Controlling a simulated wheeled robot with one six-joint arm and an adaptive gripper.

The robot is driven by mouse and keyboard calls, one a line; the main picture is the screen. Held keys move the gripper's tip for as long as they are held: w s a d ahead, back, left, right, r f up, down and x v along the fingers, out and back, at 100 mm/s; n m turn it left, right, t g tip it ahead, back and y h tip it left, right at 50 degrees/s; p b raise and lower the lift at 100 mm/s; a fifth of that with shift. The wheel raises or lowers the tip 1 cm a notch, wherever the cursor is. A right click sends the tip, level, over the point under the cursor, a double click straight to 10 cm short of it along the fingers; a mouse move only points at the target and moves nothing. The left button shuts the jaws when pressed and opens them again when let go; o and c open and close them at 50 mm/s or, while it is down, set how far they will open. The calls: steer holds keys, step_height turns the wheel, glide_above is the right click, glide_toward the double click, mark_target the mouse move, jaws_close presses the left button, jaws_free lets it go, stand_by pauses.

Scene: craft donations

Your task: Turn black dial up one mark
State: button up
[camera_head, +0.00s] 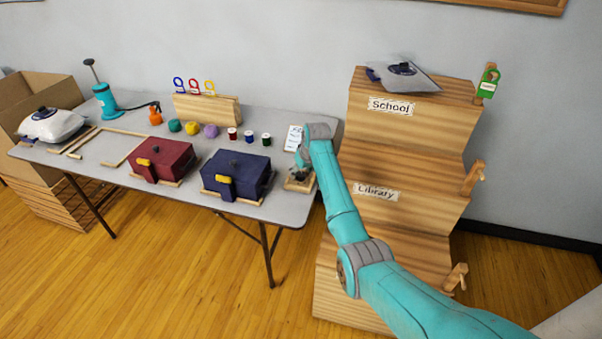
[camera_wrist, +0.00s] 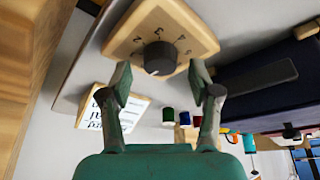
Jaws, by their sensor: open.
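The black dial (camera_wrist: 160,58) is a round knob with a pale pointer line, set on a wooden plate (camera_wrist: 192,22) with dark marks around it. In the wrist view it lies just beyond my gripper (camera_wrist: 160,82), between the two open fingertips and apart from them. I cannot read which mark the pointer is at. In the head view the wooden plate (camera_head: 301,184) sits at the table's right end, and my arm and gripper partly hide the dial.
A navy box (camera_head: 237,174) stands left of the plate, with a maroon box (camera_head: 161,159) beyond. A printed card (camera_head: 294,138) and several thread spools (camera_head: 249,137) are behind. Wooden stepped shelves (camera_head: 390,150) rise close on the right.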

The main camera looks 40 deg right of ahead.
steer(key=shift+w+f, duration=0.2)
steer(key=shift+f, duration=0.3)
steer(key=c, duration=1.1)
steer(key=shift+c, duration=0.2)
steer(key=shift+m, duration=0.3)
steer(key=m+h, duration=0.1)
steer(key=m, duration=0.2)
steer(key=shift+a+m+g, duration=0.15)
steer(key=shift+m+g, duration=0.15)
steer(key=shift+m+g+h, duration=0.5)
steer(key=shift+m+h, duration=0.4)
steer(key=shift+m, duration=1.4)
